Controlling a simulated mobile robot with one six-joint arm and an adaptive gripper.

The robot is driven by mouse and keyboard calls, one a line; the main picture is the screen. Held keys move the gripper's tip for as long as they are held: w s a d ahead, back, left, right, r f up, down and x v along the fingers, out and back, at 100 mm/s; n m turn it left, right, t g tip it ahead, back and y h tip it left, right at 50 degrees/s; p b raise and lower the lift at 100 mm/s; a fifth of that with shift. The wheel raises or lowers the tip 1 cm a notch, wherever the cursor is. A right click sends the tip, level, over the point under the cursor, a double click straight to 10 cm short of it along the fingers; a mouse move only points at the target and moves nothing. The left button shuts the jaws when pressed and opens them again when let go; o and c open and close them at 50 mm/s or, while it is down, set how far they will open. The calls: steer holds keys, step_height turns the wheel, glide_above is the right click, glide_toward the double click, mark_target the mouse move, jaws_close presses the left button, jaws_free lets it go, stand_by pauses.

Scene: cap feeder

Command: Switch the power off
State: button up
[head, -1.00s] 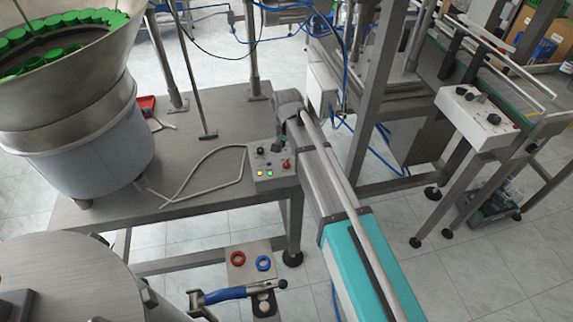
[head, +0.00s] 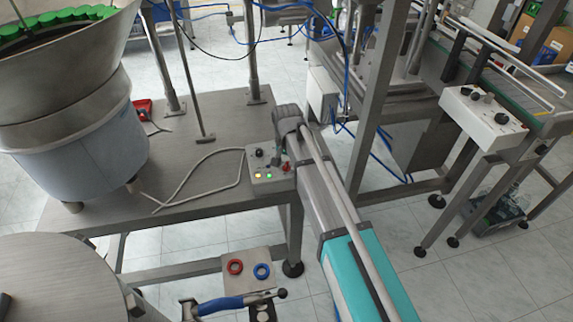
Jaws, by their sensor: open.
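The small grey control box (head: 267,180) sits at the right front corner of the steel table. A red knob (head: 286,167) stands at its right side and a black knob (head: 259,153) at its upper left. Two lamps (head: 263,175) are lit on its front part, green and yellowish green. My gripper (head: 280,152) is open and points down over the back of the box, close to the red knob. Its fingertips are small and dark here, and I cannot tell whether they touch anything. They hide part of the box's top. No power label is readable.
A steel bowl with green caps (head: 70,18) stands on the table (head: 205,185) at left. A cable (head: 200,165) runs to the box. A blue-handled lever (head: 235,302) and a panel with red and blue rings (head: 248,262) are below. A white control box (head: 484,118) is at right.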

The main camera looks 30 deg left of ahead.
jaws_close()
stand_by(0.3)
steer(key=shift+n, duration=0.4)
steer(key=n, duration=1.1)
stand_by(0.6)
jaws_free()
